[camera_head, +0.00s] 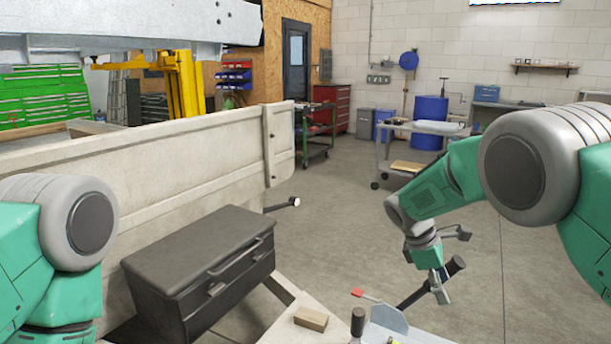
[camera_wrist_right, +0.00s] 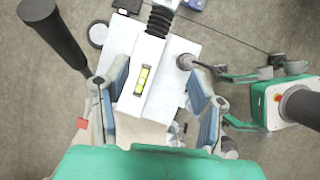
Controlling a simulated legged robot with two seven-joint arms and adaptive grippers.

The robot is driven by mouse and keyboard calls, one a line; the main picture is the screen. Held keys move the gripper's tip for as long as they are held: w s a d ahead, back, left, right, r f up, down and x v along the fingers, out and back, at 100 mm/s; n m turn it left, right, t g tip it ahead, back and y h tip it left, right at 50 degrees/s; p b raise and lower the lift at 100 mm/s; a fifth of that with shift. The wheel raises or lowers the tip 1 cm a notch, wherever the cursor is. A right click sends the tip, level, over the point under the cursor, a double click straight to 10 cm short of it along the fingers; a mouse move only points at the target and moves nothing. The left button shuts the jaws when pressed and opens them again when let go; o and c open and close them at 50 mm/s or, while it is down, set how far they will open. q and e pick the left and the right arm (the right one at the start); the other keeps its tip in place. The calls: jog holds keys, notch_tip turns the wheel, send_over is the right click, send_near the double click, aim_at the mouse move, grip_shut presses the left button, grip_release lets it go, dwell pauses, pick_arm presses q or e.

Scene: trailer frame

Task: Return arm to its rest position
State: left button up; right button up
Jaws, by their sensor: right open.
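My right arm reaches forward from the right in the head view. Its gripper (camera_head: 440,288) hangs fingers down, close to a dark rod (camera_head: 425,292); whether they touch I cannot tell. In the right wrist view the gripper (camera_wrist_right: 158,98) has its two fingers well apart. A white part with a yellow level vial (camera_wrist_right: 142,80) shows between them, below the gripper; I see nothing clamped. My left arm shows only its shoulder part at the left edge of the head view, and its gripper is out of frame.
A dark toolbox (camera_head: 190,262) stands at front left by a white trailer panel (camera_head: 200,155). A wooden block (camera_head: 311,318) lies on the pale frame at the bottom. A wheeled table (camera_head: 385,150) and blue barrel (camera_head: 429,115) stand farther back. Floor right of centre is clear.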

jog(key=s+a+f+m+y, duration=0.2)
jog(key=s+f+m+y, duration=0.25)
jog(key=s+f, duration=1.5)
jog(key=s+m+t, duration=0.1)
jog(key=s+m, duration=0.7)
jog(key=s, duration=1.3)
jog(key=shift+d+f+t+y, duration=0.2)
jog(key=shift+f+t+y, duration=0.2)
jog(key=shift+y, duration=0.05)
jog(key=shift+w, duration=0.2)
